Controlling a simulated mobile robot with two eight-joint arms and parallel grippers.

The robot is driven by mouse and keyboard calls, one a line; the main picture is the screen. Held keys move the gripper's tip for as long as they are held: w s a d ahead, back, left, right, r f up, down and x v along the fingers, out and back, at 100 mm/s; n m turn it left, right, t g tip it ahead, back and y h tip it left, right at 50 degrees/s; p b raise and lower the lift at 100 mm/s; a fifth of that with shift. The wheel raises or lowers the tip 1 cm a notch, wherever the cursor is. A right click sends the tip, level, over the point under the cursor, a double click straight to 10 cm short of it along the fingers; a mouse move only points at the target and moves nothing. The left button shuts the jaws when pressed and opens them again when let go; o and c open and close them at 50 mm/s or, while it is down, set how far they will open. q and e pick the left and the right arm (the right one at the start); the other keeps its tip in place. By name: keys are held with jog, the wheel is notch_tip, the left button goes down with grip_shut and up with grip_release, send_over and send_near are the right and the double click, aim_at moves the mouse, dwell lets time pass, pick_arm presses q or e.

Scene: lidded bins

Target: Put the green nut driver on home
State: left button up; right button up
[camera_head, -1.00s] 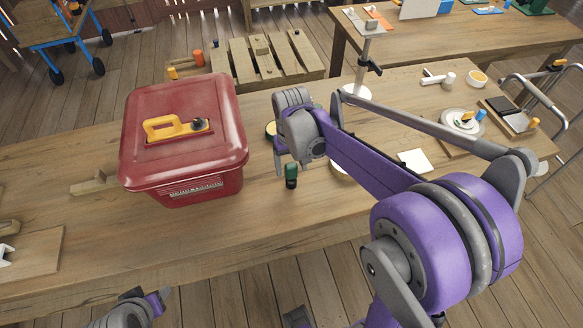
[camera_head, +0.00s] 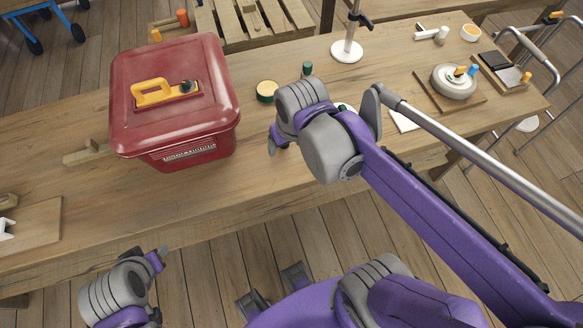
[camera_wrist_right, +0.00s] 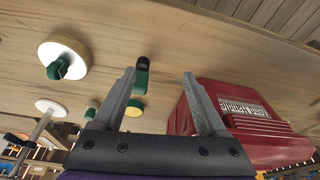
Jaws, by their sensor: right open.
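A short green piece with a black end, which looks like the green nut driver (camera_wrist_right: 142,75), stands on the table in the right wrist view, beyond and between my open fingers. My right gripper (camera_wrist_right: 158,88) holds nothing. In the head view my right gripper (camera_head: 277,142) is low over the table, right of the red bin, and hides the driver. My left gripper (camera_head: 160,262) is at the lower left, off the table's front edge; its jaws are too small to read. I cannot tell which spot is home.
The red lidded bin (camera_head: 172,97) stands close to the right gripper. A yellow-topped green tin (camera_head: 267,91), another green piece (camera_head: 307,68) and a white stand (camera_head: 347,52) are behind. A white disc with a green knob (camera_wrist_right: 62,57) is nearby. The front table strip is clear.

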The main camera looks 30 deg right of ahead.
jog(key=s+a+f+n+t, duration=0.1)
jog(key=s+a+f+t, duration=0.1)
jog(key=s+f, duration=0.3)
jog(key=shift+s, duration=0.6)
jog(key=shift+a, duration=0.1)
jog(key=shift+w+r, duration=0.1)
jog(key=shift+r, duration=0.15)
